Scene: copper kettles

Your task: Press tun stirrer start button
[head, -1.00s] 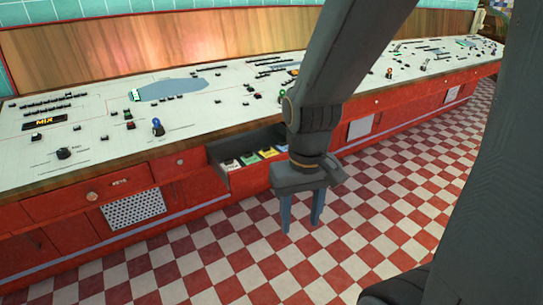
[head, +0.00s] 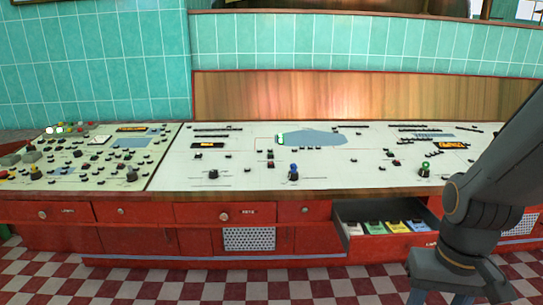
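A long white control panel (head: 240,180) tops the red console, with many small buttons, labels and knobs. Its labels are too small to read, so I cannot tell which control is the tun stirrer start button. A blue-topped knob (head: 293,172) stands near the middle front, and a green-topped one (head: 425,169) stands further right. A small green-and-white item (head: 280,139) sits at the left end of a grey-blue patch. My gripper (head: 440,298) is at the lower right, in front of the console and below the panel. Its fingers are apart and empty, their tips cut off by the frame edge.
An open drawer (head: 345,213) with several coloured cards juts from the console just left of my gripper. A left panel section (head: 75,180) carries more knobs and buttons. A wooden backboard (head: 300,95) rises behind. Checkered floor (head: 200,285) is clear in front.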

